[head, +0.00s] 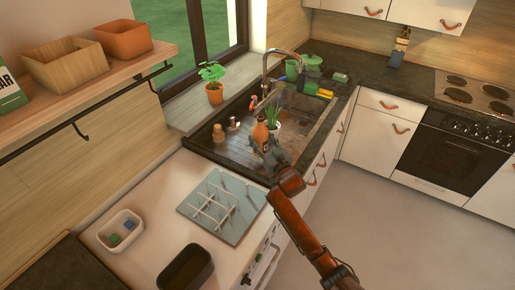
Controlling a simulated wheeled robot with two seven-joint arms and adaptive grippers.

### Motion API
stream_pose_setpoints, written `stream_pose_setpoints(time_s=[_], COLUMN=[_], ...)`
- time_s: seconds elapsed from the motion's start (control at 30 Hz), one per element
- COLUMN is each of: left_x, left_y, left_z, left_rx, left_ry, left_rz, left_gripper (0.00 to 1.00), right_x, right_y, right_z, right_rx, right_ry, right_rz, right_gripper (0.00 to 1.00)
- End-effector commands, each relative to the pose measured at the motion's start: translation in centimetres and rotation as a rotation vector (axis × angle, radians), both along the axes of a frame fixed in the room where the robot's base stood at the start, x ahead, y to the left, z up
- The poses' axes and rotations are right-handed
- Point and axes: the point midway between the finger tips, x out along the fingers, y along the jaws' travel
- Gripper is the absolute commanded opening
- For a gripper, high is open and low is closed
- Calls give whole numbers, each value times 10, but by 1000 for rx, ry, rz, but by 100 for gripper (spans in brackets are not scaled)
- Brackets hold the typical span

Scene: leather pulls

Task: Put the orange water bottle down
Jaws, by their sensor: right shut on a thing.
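The orange water bottle (260,132) stands upright in my right gripper (263,146), which is shut on it. My right arm reaches in from the lower right. The bottle is over the near part of the dark sink counter (212,137). I cannot tell whether its base touches anything, because the gripper hides its lower part. My left gripper is not in view.
A small potted plant (274,121) is close to the bottle's right. Small brown items (219,133) stand to its left. The tap (268,75) is behind. A dish rack (220,206), a white tub (121,229) and a dark bin (186,272) are nearer.

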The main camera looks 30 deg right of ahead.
Motion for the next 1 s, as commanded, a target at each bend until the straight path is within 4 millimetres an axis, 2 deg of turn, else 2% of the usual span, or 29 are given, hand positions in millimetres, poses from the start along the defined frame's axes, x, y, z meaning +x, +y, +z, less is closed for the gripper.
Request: stream_pose_setpoints(time_s=[0.23, 0.43, 0.77, 0.8, 1.0], left_x=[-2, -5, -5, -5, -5], left_y=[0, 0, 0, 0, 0], left_z=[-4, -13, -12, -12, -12], left_rx=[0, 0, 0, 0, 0], left_ry=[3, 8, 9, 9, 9], left_rz=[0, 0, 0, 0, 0], left_gripper=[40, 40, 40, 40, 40], right_x=[8, 8, 8, 8, 8], right_y=[9, 9, 9, 9, 9], right_z=[-13, -44, -46, -47, -46], right_rx=[1, 0, 0, 0, 0], right_ry=[-2, 1, -1, 0, -1], right_rz=[1, 0, 0, 0, 0], right_gripper=[13, 13, 13, 48, 61])
